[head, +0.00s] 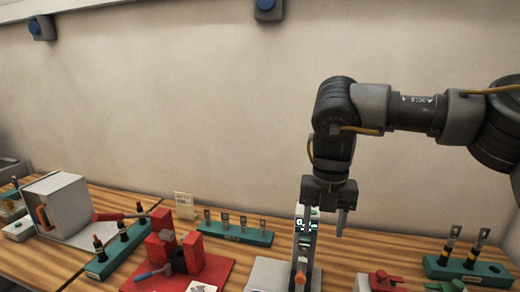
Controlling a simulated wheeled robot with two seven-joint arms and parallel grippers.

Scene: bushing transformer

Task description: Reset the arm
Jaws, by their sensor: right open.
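My right arm comes in from the right, and its gripper (323,222) points down over the back of the wooden table. Its two fingers are apart. A small upright unit with a lit green display (311,240) stands at the left finger and shows partly between the fingers. I cannot tell whether the finger touches it. Nothing is seen held in the gripper. My left arm and left gripper are not in view.
A green rack with several small parts (235,234) stands left of the gripper. A red fixture (190,254) on a red base and a grey box (62,205) stand further left. Another green rack (468,270) stands at the right. Bare table (365,250) lies right of the gripper.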

